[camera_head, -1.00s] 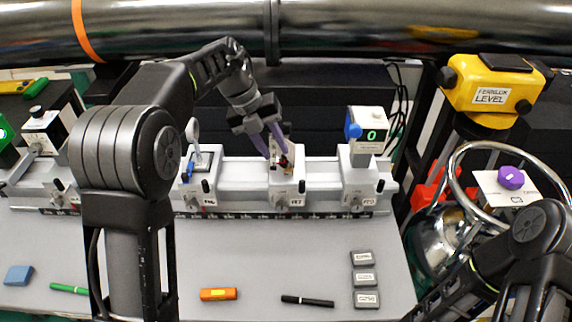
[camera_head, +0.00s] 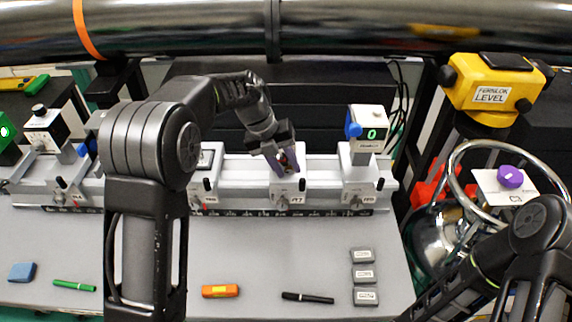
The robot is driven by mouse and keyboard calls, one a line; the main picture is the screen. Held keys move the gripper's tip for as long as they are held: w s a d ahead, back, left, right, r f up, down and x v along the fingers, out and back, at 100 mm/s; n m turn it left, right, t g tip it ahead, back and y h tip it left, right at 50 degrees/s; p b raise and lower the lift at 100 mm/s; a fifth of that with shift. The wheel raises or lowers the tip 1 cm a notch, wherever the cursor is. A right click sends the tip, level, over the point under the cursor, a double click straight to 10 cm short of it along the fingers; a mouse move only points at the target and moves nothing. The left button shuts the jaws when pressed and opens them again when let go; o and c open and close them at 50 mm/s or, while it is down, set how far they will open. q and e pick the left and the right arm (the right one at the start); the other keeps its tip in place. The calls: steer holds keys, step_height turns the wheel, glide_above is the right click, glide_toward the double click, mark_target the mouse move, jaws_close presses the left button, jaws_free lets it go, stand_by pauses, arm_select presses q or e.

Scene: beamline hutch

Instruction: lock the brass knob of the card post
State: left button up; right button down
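The card post's carriage (camera_head: 289,190) sits on the rail near the middle of the bench. A small knob (camera_head: 282,203) shows on its front face, but its colour and setting are too small to tell. My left gripper (camera_head: 284,166) is over the upper part of this post, with its purple fingers pointing down. Small red and pale parts show between the fingers, and the card is largely hidden. I cannot tell whether the fingers are closed on anything. My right arm shows at the lower right, with its gripper out of view.
A post with a display (camera_head: 367,135) stands just right on the rail (camera_head: 322,170). My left arm hides part of the rail's left side. Grey blocks (camera_head: 364,275), a black marker (camera_head: 307,298) and an orange block (camera_head: 220,291) lie in front. A handwheel (camera_head: 464,170) is right.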

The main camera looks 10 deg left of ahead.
arm_select(q)
jaws_close()
steer(key=shift+d+r+y, duration=0.1)
steer(key=shift+d+y, duration=0.05)
steer(key=shift+y, duration=0.25)
steer(key=shift+w+d+g+y, duration=0.1)
steer(key=shift+d+g+y, duration=0.05)
steer(key=shift+y, duration=0.4)
steer(key=shift+d+g+y, duration=0.1)
steer(key=shift+g+y, duration=0.05)
steer(key=shift+y, duration=0.4)
steer(key=shift+w+d+g+y, duration=0.15)
steer(key=shift+g+y, duration=0.1)
steer(key=shift+y, duration=0.7)
steer(key=shift+s+d+g+y, duration=0.15)
steer(key=shift+g+y, duration=0.1)
steer(key=shift+y, duration=0.7)
steer(key=shift+w, duration=0.1)
jaws_free()
